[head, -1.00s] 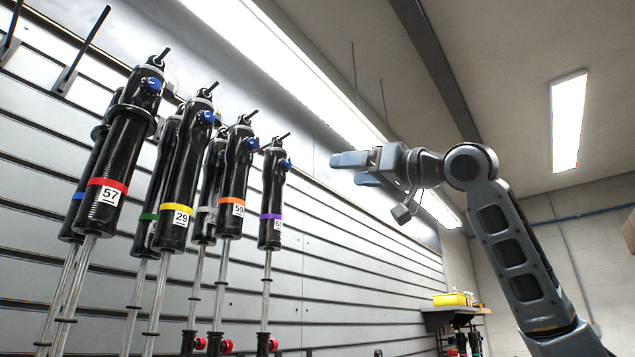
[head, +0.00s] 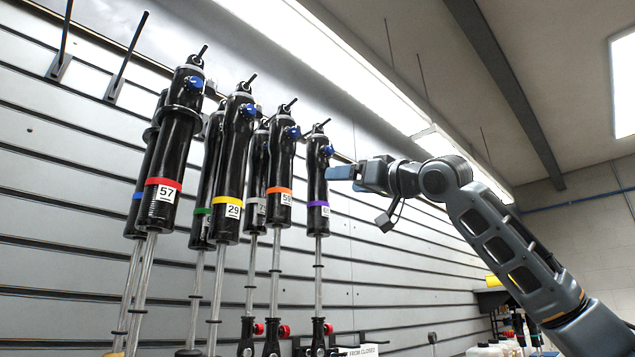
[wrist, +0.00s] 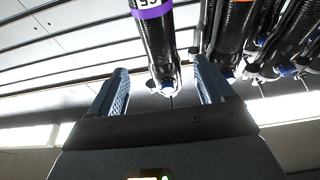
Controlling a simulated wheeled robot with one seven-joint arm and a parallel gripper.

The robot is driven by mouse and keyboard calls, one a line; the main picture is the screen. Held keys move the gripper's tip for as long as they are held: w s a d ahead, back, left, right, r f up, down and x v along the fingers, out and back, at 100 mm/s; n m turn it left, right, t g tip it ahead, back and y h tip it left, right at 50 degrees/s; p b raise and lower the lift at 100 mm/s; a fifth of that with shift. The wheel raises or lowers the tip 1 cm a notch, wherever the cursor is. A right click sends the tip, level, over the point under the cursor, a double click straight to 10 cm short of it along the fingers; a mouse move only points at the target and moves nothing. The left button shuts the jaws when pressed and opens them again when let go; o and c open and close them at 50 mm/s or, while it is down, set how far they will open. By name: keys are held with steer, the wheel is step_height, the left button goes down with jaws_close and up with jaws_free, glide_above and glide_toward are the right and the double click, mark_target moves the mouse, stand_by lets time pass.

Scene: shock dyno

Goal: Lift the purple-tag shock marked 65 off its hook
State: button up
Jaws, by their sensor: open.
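The purple-tag shock (head: 317,185) hangs on its hook at the right end of the row of shocks. In the wrist view its purple band (wrist: 150,8) and a partly cut-off number show, and its black body runs down between my fingers. My gripper (head: 340,173) is open beside the shock's upper body, with fingers pointing at it from the right. In the wrist view my gripper (wrist: 160,85) has one finger on each side of the shock's top end, with a gap on both sides. Contact is not visible.
The orange-tag shock 59 (head: 280,165) hangs close to the left, and its body shows just beyond my right finger in the wrist view. Yellow-tag 29 (head: 233,170) and red-tag 57 (head: 163,170) hang farther left. Empty hooks (head: 125,60) are at upper left. Bottles (head: 515,325) stand low at right.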

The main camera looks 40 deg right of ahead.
mark_target(317, 183)
steer(key=p+x, duration=0.1)
steer(key=x, duration=0.4)
steer(key=p+x, duration=0.1)
steer(key=x, duration=0.4)
steer(key=shift+w+f, duration=0.15)
steer(key=shift+w, duration=0.1)
steer(key=c, duration=1.4)
steer(key=o, duration=0.9)
jaws_close()
